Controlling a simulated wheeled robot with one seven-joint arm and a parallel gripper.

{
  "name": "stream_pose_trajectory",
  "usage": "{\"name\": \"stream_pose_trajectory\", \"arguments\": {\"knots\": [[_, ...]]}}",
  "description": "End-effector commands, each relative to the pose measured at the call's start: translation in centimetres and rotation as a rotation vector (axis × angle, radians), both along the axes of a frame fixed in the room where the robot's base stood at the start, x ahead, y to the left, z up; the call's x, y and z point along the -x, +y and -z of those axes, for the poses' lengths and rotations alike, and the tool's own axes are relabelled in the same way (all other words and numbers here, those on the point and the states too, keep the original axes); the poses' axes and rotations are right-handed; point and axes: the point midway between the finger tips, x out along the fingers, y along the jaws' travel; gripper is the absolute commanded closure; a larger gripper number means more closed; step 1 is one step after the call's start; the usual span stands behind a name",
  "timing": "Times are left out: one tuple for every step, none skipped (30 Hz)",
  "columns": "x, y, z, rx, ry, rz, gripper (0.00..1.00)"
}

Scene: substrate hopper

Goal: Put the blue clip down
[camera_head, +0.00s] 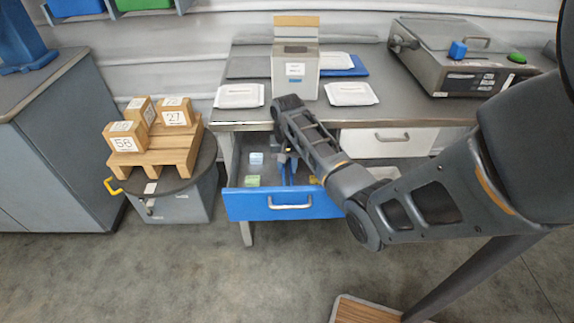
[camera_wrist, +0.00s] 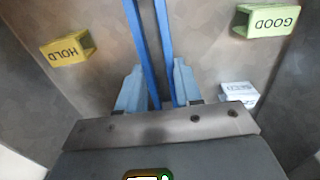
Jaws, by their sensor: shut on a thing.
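My gripper (camera_wrist: 157,92) points down into the open blue-fronted drawer (camera_head: 262,208). Its pale blue-grey fingers are shut on the blue clip (camera_wrist: 138,40), which shows as two long blue bars running away from the fingers. In the head view the clip (camera_head: 293,168) shows as blue strips inside the drawer, partly hidden by my arm. I cannot tell whether it touches the drawer floor.
In the drawer lie a yellow HOLD block (camera_wrist: 67,50), a green GOOD block (camera_wrist: 265,20) and a pale blue block (camera_wrist: 238,95). The drawer walls are close around my gripper. A bench (camera_head: 228,119) with a box (camera_head: 296,85) and white packets (camera_head: 239,96) stands above.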

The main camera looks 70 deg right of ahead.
Motion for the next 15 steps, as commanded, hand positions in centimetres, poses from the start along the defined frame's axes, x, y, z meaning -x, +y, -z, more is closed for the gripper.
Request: {"name": "stream_pose_trajectory", "arguments": {"knots": [[-0.01,0.01,0.03,0.000,0.000,0.000,0.95],[-0.01,0.03,0.10,0.000,0.000,0.000,0.95],[-0.02,0.04,0.22,0.000,0.000,0.000,0.95],[-0.02,0.05,0.31,0.000,0.000,-0.001,0.95],[-0.02,0.05,0.39,0.000,0.000,-0.001,0.95],[-0.03,0.04,0.38,0.000,0.001,-0.001,0.63],[-0.02,0.04,0.36,0.000,0.001,0.000,0.60],[-0.02,0.04,0.36,0.000,0.001,0.000,0.58],[-0.01,0.04,0.36,0.000,0.001,0.000,0.54],[-0.01,0.04,0.36,0.000,0.001,0.000,0.51],[-0.01,0.04,0.35,0.000,0.000,0.000,0.48],[-0.01,0.04,0.35,0.000,0.000,0.000,0.44],[-0.01,0.04,0.35,0.000,0.000,0.000,0.41],[0.00,0.03,0.35,0.000,0.000,0.000,0.40],[0.00,0.03,0.35,0.000,0.000,0.000,0.40]]}}
